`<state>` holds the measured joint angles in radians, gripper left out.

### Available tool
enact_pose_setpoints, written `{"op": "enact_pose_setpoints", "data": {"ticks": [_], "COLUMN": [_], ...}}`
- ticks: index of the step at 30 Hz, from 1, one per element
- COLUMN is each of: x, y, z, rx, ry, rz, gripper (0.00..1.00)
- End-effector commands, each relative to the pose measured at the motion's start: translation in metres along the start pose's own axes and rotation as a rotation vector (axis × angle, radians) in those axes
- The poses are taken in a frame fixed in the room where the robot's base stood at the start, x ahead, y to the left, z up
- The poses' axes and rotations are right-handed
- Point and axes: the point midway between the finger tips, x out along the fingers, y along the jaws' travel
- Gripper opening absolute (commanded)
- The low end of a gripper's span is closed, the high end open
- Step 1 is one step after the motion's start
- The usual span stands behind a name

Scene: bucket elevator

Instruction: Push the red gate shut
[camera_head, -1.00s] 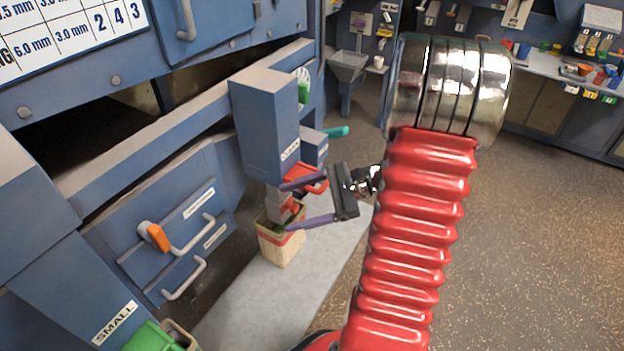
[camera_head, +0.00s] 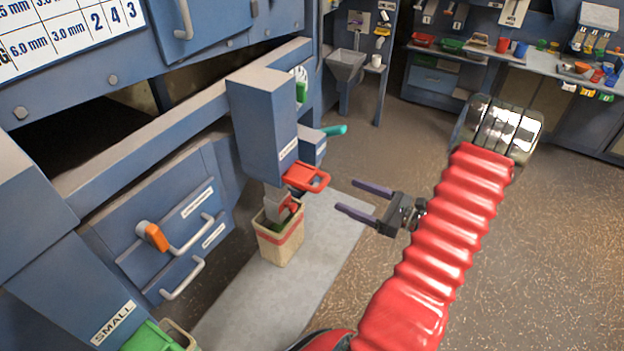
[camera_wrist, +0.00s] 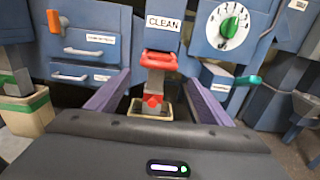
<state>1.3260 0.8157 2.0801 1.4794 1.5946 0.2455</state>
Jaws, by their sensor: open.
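The red gate (camera_head: 304,177) has a looped handle and sits at the bottom of the blue spout (camera_head: 265,125). Its handle sticks out from the spout toward my gripper. In the wrist view the red gate (camera_wrist: 159,62) is centred below the CLEAN label, ahead of the fingers. My gripper (camera_head: 354,198) is open and empty, to the right of the gate and apart from it. Its two purple fingers point left toward the spout. A beige bin (camera_head: 280,243) with a red band stands under the spout. A grey and red piece (camera_head: 280,208) shows between spout and bin.
A teal handle (camera_head: 334,130) sticks out beside the spout. A green dial (camera_wrist: 229,26) is on the panel to the right. A drawer panel with an orange handle (camera_head: 153,236) is at left. The floor around my arm is clear.

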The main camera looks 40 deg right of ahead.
Motion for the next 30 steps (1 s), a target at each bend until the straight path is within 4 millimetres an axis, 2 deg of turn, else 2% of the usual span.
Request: {"op": "enact_pose_setpoints", "data": {"ticks": [5, 11, 30], "x": [0.003, 0.017, 0.103], "y": [0.001, 0.001, 0.002], "z": [0.000, 0.000, 0.000], "rx": [0.000, -0.001, -0.001], "ry": [0.000, 0.000, 0.001], "rz": [0.002, 0.005, 0.006], "gripper": [0.73, 0.73, 0.73]}}
